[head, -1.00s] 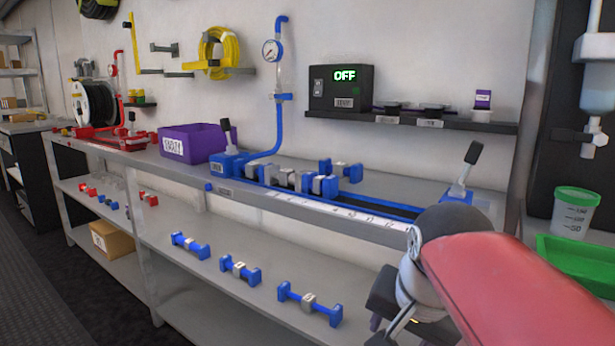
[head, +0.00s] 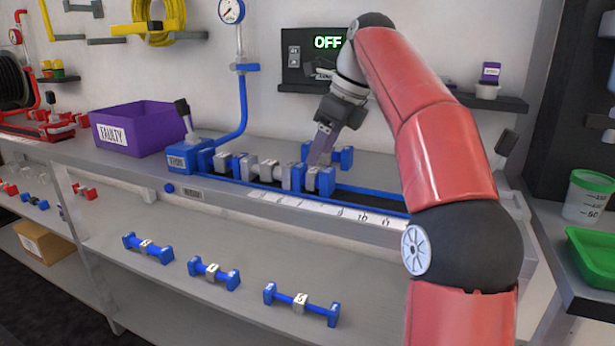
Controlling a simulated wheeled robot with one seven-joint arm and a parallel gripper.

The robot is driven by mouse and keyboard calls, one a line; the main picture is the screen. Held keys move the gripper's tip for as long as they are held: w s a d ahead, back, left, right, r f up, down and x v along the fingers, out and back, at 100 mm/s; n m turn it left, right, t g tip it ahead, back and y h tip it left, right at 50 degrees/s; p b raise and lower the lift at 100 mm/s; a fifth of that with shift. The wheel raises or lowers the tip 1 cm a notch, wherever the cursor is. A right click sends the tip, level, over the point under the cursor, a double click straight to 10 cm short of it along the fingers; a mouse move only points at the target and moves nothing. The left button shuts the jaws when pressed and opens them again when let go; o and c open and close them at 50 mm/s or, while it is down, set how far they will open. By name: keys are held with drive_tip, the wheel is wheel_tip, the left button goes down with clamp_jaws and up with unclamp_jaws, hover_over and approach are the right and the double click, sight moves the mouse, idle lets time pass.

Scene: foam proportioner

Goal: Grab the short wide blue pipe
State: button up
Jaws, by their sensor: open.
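A short blue pipe with thick blue ends (head: 344,157) and a paler middle lies on the bench behind the blue rail assembly; my gripper partly hides it. My gripper (head: 319,158) points down just in front of its left part, over the right end of a row of grey and blue fittings (head: 268,171). The gripper is open, and I see nothing held; the gap between its fingers is hard to make out. I cannot tell whether it touches the pipe. Several longer, thinner blue pipes, such as this one (head: 301,302), lie on the lower shelf.
A purple bin marked FAULTY (head: 125,138) stands left of the blue valve block (head: 185,157). A black box reading OFF (head: 300,62) is on the wall behind. A green tray (head: 594,258) and a measuring cup (head: 588,195) are at right. The lower shelf's front is open.

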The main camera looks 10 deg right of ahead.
sight(314, 170)
drive_tip(key=b+x, duration=0.2)
drive_tip(key=x, duration=0.4)
drive_tip(key=shift+d+f, duration=0.1)
drive_tip(key=shift+d, duration=0.05)
drive_tip(key=c, duration=1)
